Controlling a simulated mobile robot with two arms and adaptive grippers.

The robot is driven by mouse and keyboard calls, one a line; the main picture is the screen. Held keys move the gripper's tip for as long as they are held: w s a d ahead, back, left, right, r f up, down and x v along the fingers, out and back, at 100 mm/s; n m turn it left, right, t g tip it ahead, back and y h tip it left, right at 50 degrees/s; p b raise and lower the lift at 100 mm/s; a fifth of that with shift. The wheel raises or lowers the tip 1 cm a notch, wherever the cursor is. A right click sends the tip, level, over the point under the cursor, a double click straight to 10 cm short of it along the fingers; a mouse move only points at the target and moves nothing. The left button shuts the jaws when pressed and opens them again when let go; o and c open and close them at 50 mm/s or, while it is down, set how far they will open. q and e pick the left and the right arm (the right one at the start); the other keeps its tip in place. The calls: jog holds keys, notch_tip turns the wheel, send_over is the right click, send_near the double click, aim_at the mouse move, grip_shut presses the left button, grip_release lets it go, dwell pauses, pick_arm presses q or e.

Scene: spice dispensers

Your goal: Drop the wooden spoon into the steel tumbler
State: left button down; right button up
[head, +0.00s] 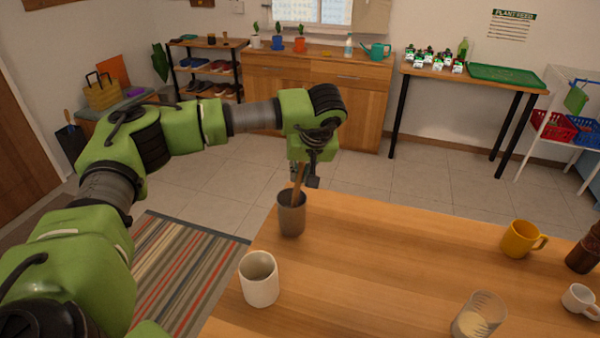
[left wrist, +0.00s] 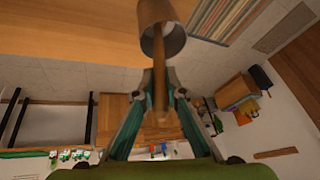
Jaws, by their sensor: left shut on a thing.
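The steel tumbler (head: 291,216) stands upright near the far left edge of the wooden table. The wooden spoon (head: 297,185) is upright with its lower end inside the tumbler's mouth. My left gripper (head: 305,178) is above the tumbler and shut on the upper part of the spoon. In the left wrist view the spoon (left wrist: 159,75) runs between the fingers (left wrist: 158,90) into the tumbler (left wrist: 160,40). The spoon's lower end is hidden inside the tumbler, so I cannot tell whether it touches the bottom. My right gripper is in neither view.
A white cup (head: 259,282) stands in front of the tumbler. A yellow mug (head: 520,240), a glass with pale contents (head: 478,318), a small white cup (head: 579,299) and a dark brown grinder (head: 585,250) stand to the right. The table's middle (head: 400,250) is clear.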

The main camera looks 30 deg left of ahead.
pick_arm(q)
jog(key=c, duration=2)
grip_release()
